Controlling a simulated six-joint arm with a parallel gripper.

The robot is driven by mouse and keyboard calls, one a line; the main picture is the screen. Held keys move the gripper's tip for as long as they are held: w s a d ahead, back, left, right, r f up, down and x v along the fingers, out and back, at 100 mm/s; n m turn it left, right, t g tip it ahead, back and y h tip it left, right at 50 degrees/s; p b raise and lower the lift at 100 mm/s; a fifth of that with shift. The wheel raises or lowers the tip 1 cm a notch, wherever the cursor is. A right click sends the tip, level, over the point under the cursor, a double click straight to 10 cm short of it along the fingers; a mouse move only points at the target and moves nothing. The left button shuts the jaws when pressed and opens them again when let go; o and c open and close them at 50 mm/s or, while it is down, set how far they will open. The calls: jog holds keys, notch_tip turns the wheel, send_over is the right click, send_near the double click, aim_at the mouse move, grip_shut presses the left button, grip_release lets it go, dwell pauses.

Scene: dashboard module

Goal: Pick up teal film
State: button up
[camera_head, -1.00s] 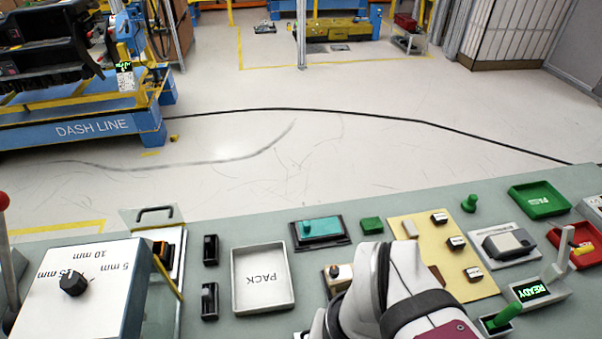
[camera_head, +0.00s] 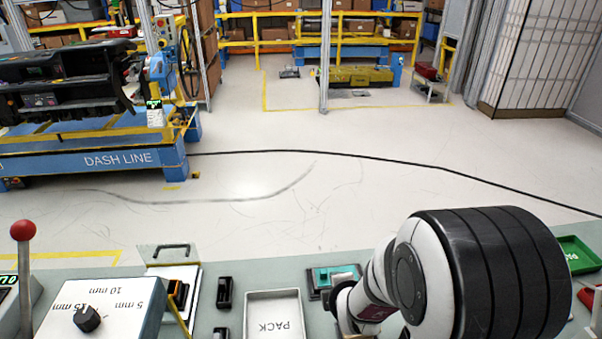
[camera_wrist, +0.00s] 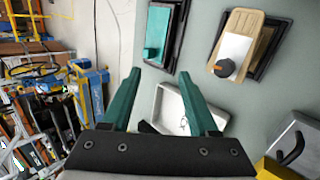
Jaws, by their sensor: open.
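The teal film (camera_head: 332,274) lies in a dark frame (camera_head: 315,291) on the grey-green bench, left of my arm in the head view. In the head view my arm hides the gripper's fingers.
A white PACK tray (camera_head: 273,318) stands left of the film's frame. It also shows in the wrist view (camera_wrist: 172,108). A wooden piece with a black knob (camera_wrist: 238,45) sits right of the film there. Black holders (camera_head: 223,293) stand left of the PACK tray.

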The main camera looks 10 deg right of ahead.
aim_at(323, 269)
jog(key=w+f+n+t, duration=0.1)
jog(key=f+n, duration=0.1)
jog(key=n, duration=0.3)
jog(key=w+f+n+t, duration=0.1)
jog(key=w+n+t, duration=0.1)
jog(key=n, duration=0.3)
jog(key=w+f+n+t, duration=0.1)
jog(key=w+f+n, duration=0.1)
jog(key=n, duration=0.2)
jog(key=shift+w+f+n+t, duration=0.1)
jog(key=shift+f+n+t, duration=0.2)
jog(key=shift+f+n, duration=0.1)
jog(key=shift+w+a+f+n+t+y, duration=0.1)
jog(key=shift+n+t+y, duration=0.05)
jog(key=shift+n, duration=0.45)
jog(key=shift+w+a+f+n+t+y, duration=0.1)
jog(key=shift+n+t+y, duration=0.05)
jog(key=shift+n, duration=0.45)
jog(key=x, duration=0.7)
jog(key=shift+w, duration=0.15)
grip_shut()
